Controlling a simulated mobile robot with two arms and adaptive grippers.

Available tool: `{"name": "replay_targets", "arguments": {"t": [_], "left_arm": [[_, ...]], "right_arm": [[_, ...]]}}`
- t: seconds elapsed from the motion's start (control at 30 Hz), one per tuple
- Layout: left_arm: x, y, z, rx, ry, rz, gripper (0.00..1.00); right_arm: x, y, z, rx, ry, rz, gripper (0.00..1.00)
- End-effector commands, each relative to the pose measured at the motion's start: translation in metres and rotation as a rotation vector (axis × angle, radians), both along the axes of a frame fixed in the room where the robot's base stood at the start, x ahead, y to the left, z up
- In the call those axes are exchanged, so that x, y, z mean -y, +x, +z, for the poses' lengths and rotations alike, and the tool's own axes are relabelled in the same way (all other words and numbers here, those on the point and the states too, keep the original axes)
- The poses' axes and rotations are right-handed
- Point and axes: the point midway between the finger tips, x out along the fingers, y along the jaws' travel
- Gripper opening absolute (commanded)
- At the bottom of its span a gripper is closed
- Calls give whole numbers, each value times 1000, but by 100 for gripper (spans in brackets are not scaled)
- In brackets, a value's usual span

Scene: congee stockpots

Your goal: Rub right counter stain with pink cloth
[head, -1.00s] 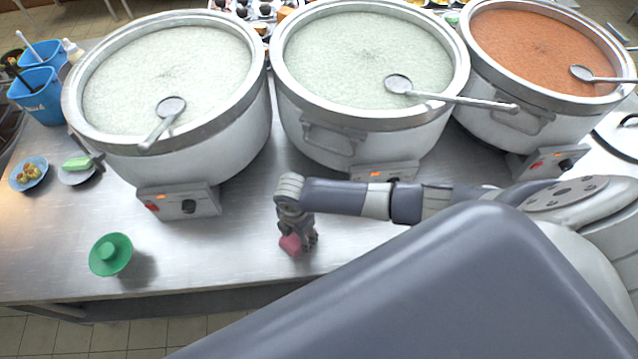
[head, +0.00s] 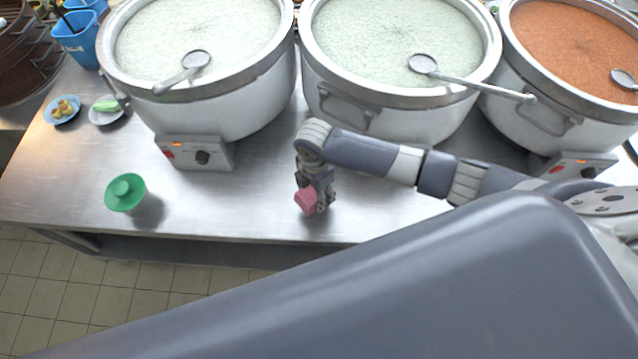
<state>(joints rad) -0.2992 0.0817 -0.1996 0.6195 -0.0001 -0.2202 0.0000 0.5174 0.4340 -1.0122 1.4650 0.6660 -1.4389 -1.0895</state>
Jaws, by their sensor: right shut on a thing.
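The pink cloth (head: 306,201) is bunched in my right gripper (head: 315,199), which is shut on it. The gripper points down at the steel counter (head: 245,215), near its front edge, in front of the middle pot. The cloth is at or just above the counter top; I cannot tell whether it touches. No stain is clearly seen; the gripper and arm cover part of the counter. My left gripper is not in view.
Three large stockpots stand along the back: a pale one (head: 225,105) at left, a pale one (head: 400,110) in the middle, an orange one (head: 570,50) at right.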

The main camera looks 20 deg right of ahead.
Motion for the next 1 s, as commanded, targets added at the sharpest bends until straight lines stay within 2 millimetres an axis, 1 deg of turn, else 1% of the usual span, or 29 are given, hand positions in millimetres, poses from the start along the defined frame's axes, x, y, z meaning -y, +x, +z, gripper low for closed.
{"name": "replay_targets", "arguments": {"t": [0.1,0.27,0.83,0.93,1.0], "left_arm": [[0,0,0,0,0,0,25],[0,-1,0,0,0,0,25],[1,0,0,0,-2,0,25],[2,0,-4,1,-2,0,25],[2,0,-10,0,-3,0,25]], "right_arm": [[-1,6,11,1,1,-3,28],[-2,11,20,-1,0,-5,28],[-2,11,22,-1,0,-8,28],[-2,13,24,2,1,-40,28],[-1,16,28,3,0,-95,28]]}}
